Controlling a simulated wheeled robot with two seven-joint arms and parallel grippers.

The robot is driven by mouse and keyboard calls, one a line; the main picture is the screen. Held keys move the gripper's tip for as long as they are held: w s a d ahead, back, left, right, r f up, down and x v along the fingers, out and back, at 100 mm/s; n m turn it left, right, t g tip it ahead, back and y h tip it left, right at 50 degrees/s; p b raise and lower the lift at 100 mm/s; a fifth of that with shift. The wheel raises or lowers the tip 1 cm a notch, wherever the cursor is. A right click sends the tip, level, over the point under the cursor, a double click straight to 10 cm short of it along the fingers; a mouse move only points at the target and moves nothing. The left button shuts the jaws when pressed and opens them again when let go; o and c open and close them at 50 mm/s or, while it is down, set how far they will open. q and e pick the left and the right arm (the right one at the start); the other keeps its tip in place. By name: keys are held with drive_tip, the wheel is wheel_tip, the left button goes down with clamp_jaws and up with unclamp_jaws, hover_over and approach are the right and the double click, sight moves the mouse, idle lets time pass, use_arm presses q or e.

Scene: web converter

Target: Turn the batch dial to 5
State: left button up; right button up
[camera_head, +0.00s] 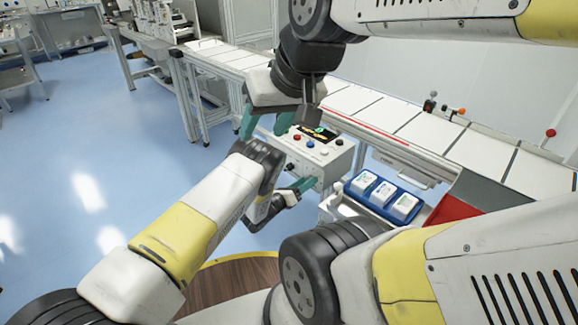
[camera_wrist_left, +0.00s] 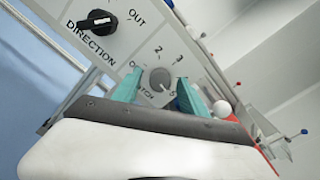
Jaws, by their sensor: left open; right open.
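The batch dial (camera_wrist_left: 160,78) is a small grey round knob on a light grey panel, with the numbers 2, 3 and 5 readable around it. Its pointer setting is too small to tell. My left gripper (camera_wrist_left: 160,75) is open, with one teal finger on each side of the knob; contact cannot be told. In the head view, my left gripper (camera_head: 305,185) is at the front of the control box (camera_head: 335,163), and the dial is hidden there. My right gripper (camera_head: 265,127) is open and empty, raised in front of the box's upper left.
A black direction knob (camera_wrist_left: 97,22) is on the same panel. The box top has a screen (camera_head: 318,133) and several buttons, including a red button (camera_head: 297,137). A blue tray (camera_head: 352,189) with white packs stands right of the box. A conveyor (camera_head: 420,130) runs behind.

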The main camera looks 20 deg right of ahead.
use_arm(q)
drive_tip(key=v, duration=0.7)
drive_tip(key=shift+a, duration=0.2)
